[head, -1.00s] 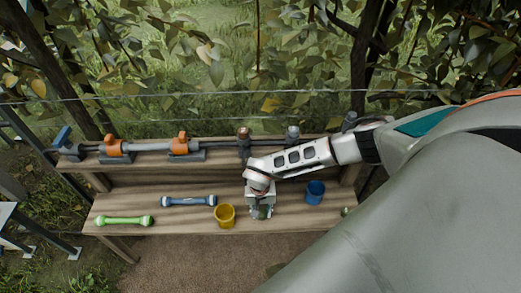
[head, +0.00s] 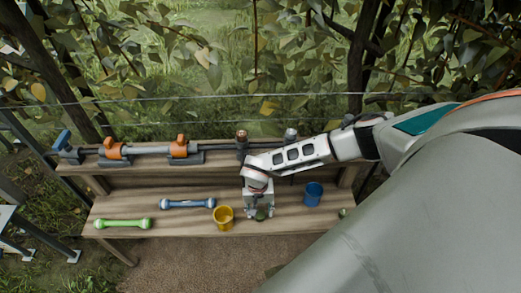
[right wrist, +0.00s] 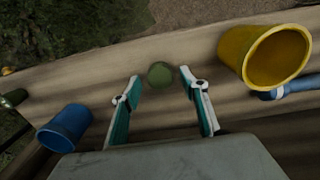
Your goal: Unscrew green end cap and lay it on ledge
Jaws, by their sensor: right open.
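A small round dull-green thing (right wrist: 159,75) lies on the lower wooden shelf near its front edge; I cannot tell whether it is the end cap. My right gripper (right wrist: 162,82) points down over it, open, with one finger to each side and a gap to each. In the head view the right gripper (head: 259,214) partly hides this round thing. A dark cylinder with a green end (right wrist: 14,98) lies at the left of the wrist view. My left gripper is not in view.
A yellow cup (head: 223,217) and a blue cup (head: 313,194) flank the right gripper. A blue bar (head: 187,203) lies behind the yellow cup. The raised back ledge carries a grey pipe (head: 146,149) with orange handles. A wire runs behind. Shelf between the bars is free.

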